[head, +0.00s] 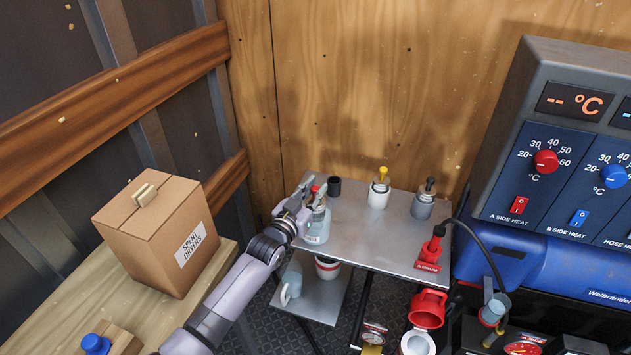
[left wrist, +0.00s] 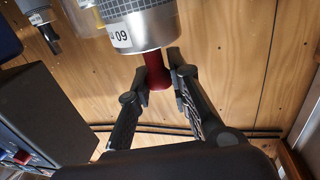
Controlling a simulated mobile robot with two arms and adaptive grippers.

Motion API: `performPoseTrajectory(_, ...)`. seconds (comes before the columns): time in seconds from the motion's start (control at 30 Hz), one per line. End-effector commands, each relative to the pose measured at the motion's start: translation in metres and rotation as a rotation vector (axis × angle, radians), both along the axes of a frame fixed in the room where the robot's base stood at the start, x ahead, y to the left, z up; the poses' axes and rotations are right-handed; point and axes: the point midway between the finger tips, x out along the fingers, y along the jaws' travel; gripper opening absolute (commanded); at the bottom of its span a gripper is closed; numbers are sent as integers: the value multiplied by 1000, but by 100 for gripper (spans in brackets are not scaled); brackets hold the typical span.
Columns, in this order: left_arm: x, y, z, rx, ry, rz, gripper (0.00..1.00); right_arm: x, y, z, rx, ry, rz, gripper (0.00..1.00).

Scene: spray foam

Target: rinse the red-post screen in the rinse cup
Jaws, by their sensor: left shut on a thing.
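The red-post screen shows in the left wrist view as a grey mesh cylinder (left wrist: 128,22) with a silver band, a white label and a red post (left wrist: 155,72). My left gripper (left wrist: 158,88) is shut on this red post. In the head view my left gripper (head: 306,196) is at the left edge of the metal table (head: 375,240), with the red post top (head: 314,189) between its fingers. A grey-blue labelled body (head: 318,226) shows directly below it; I cannot tell whether this is the screen, a cup or both. I cannot tell which vessel is the rinse cup. My right gripper is not in view.
On the table stand a small black cup (head: 334,186), a white cup with a yellow post (head: 379,194) and a grey cup with a dark post (head: 423,205). A lower shelf holds a red-and-white cup (head: 327,268) and a pale blue mug (head: 292,282). The table's middle is clear.

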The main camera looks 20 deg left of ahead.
Motion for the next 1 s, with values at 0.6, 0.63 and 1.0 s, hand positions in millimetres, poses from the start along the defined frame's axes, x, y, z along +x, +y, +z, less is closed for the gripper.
performPoseTrajectory(0.6, 0, 0, -26, 0, 0, 0, 0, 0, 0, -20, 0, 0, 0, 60)
performPoseTrajectory(0.63, 0, 0, -28, 0, 0, 0, 0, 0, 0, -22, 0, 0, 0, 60)
performPoseTrajectory(1.0, 0, 0, -30, 1, -1, 0, 0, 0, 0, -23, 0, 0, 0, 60)
